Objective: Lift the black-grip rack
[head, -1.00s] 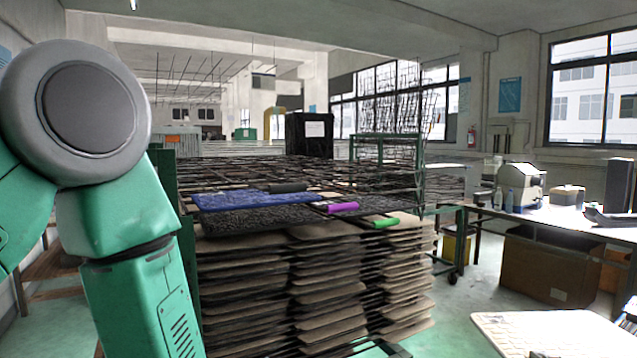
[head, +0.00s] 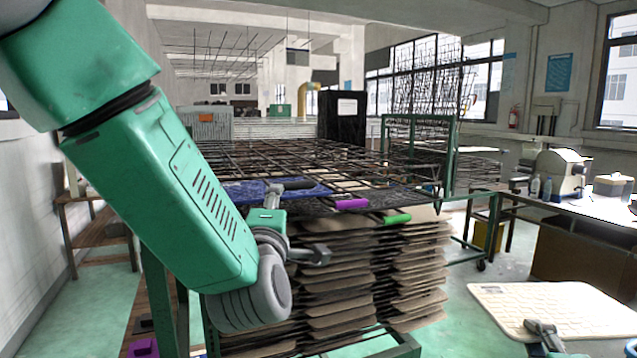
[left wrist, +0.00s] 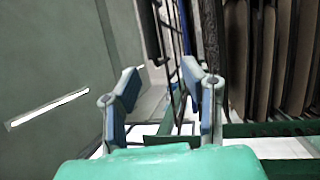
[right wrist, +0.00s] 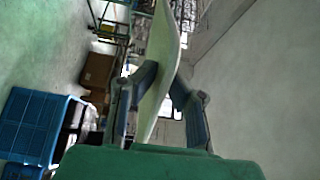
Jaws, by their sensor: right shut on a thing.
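The black grip (head: 292,184) sits at the front edge of a dark wire rack (head: 245,160) on top of the stack. Purple (head: 350,203) and green (head: 397,218) grips stick out to its right, lower down. My left gripper (head: 303,222) is in front of the stack, close below the black grip in the picture; contact cannot be told. Its fingers are apart and empty in the left wrist view (left wrist: 162,88). My right gripper (head: 545,333) is shut on the edge of a cream board (head: 545,302), which also shows in the right wrist view (right wrist: 160,75).
Brown panels (head: 330,285) fill the stack under the racks. A blue panel (head: 240,190) lies among the top racks. A green-framed cart (head: 455,160) stands behind, right. A worktable (head: 600,210) stands at the right. The right wrist view shows a blue crate (right wrist: 30,125).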

